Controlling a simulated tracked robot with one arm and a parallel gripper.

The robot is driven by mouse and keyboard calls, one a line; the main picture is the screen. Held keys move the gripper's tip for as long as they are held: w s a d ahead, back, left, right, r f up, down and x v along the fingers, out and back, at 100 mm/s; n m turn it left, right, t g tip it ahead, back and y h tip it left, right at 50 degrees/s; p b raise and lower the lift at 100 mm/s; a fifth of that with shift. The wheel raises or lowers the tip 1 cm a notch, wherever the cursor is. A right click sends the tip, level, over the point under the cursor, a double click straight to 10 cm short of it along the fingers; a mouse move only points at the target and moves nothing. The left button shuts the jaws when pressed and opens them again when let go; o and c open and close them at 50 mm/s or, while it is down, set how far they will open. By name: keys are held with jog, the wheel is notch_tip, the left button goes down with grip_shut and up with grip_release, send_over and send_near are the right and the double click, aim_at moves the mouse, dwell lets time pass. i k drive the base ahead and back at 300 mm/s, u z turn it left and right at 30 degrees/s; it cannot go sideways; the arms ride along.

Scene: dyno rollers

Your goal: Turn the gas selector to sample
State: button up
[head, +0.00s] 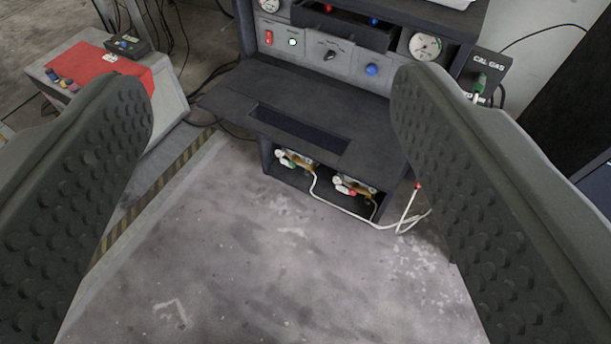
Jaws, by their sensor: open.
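A dark box labelled CAL GAS (491,64) is on the right side of the dark cabinet, in the upper right. A green handle (480,83) shows on it below that label. A second label lower down is mostly hidden by my right finger, so I cannot read it or tell exactly where the handle points. A rotary knob (330,54) is on the cabinet's front panel. My gripper (270,92) is open and empty, its ridged fingers wide apart at the left and right.
The dark cabinet (300,110) has gauges, a red switch, a blue button and a protruding shelf. Below are fittings with a white hose (345,212) reaching the floor. A grey console (165,105) with a red cloth stands left. The concrete floor (260,270) in front is clear.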

aim_at(331, 55)
jog(key=k, duration=0.25)
jog(key=u, duration=0.5)
jog(key=i, duration=1.4)
jog(key=z, duration=0.45)
